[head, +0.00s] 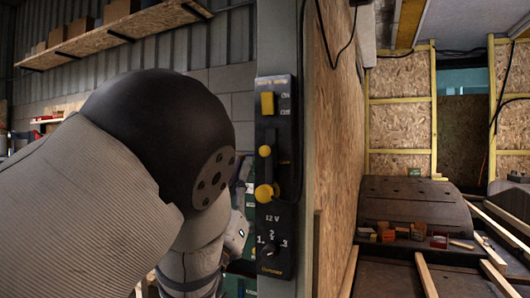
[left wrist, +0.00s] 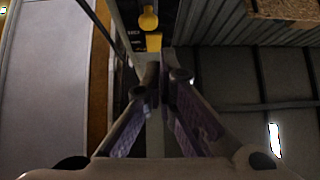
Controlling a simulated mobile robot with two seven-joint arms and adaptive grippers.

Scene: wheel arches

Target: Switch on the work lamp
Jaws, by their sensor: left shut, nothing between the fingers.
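A dark switch panel (head: 286,180) is fixed upright on a grey post in the head view. It carries a yellow rocker (head: 267,103) at the top beside lettering that looks like ON and OFF. Below are a yellow-knobbed lever (head: 264,192) and a dark rotary knob (head: 270,250) under "12 V", with numbers around it. My left gripper (left wrist: 164,76) is shut and empty in the left wrist view, its fingertips just short of yellow parts (left wrist: 148,20) of the panel. In the head view my left arm largely hides it. I cannot make out a lamp. My right gripper is out of view.
An OSB wall (head: 342,120) stands right of the post, with a black cable above. A shelf with boxes (head: 110,32) hangs upper left.

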